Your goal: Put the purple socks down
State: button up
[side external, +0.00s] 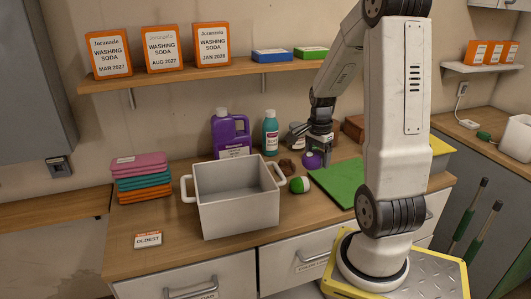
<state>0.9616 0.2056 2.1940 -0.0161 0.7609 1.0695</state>
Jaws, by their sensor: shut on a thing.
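The purple socks (311,161) show as a small rounded purple bundle at my gripper (318,157). My gripper points down with its jaws shut on the purple socks, which it partly hides. The bundle is low, by the far left corner of the green mat (338,183). I cannot tell whether it touches the surface.
A large pale basin (240,213) with side handles stands left of my gripper. A green-and-white bundle (299,185) and a brown bundle (287,166) lie between them. Bottles, including a purple jug (230,135), stand behind. Folded cloths (142,180) are stacked at left. A shelf (200,78) hangs above.

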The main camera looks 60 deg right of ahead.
jog(key=w+a+n, duration=0.7)
jog(key=w+n, duration=0.2)
jog(key=w, duration=0.4)
jog(key=w+a+n, duration=0.6)
jog(key=w+n, duration=0.2)
jog(key=w, duration=0.6)
jog(key=shift+s+d+f, duration=0.1)
jog(key=shift+s+f, duration=0.1)
jog(key=shift+f, duration=2.7)
jog(key=shift+s+d+f, duration=0.1)
jog(key=shift+s+f, duration=0.05)
jog(key=shift+f, duration=2.7)
jog(key=shift+f, duration=0.1)
jog(key=shift+f, duration=1.75)
jog(key=shift+a+f, duration=0.1)
jog(key=shift+f, duration=0.05)
